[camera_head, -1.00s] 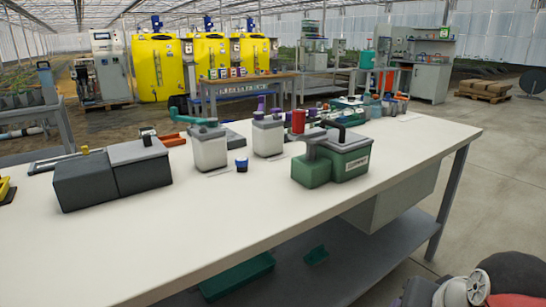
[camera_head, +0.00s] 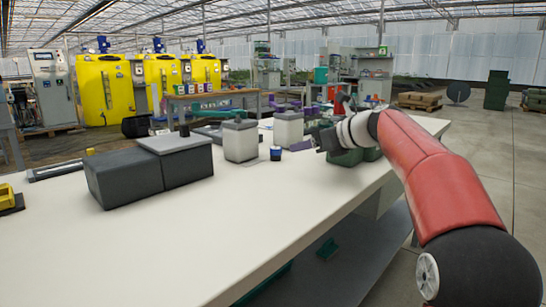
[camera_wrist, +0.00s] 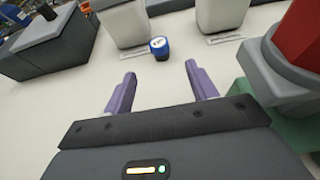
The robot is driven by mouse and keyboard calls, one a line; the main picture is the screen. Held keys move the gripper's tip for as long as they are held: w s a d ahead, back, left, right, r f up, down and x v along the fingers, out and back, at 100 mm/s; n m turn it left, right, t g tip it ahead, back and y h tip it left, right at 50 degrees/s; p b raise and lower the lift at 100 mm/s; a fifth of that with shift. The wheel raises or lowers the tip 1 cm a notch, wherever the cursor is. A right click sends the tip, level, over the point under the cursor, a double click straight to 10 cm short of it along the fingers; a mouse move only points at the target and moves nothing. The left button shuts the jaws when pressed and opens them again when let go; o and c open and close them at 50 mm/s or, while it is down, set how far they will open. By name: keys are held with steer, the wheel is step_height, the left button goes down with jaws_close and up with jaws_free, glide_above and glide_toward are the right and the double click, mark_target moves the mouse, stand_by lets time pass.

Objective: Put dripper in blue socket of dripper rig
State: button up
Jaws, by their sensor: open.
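A small blue round piece with a white mark (camera_head: 276,153) stands upright on the bench; it also shows in the wrist view (camera_wrist: 158,47). I cannot tell for sure whether it is the dripper. My gripper (camera_wrist: 160,75) is open and empty, its two purple fingers pointing toward the blue piece, with a gap of bare bench between. In the head view, my gripper (camera_head: 325,140) is small and dark, right of the piece. No blue socket can be made out. A green unit (camera_head: 346,158) is partly hidden behind my arm.
Two pale boxes (camera_head: 240,142) (camera_head: 288,130) stand behind the blue piece. A dark grey box (camera_head: 125,178) is at left. The bench front (camera_head: 230,240) is clear.

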mark_target(281, 150)
steer(key=x, duration=0.9)
steer(key=shift+w+a+f+b, duration=0.2)
steer(key=shift+a+b, duration=0.05)
steer(key=shift+b, duration=0.15)
steer(key=c, duration=1.1)
steer(key=shift+r, duration=0.1)
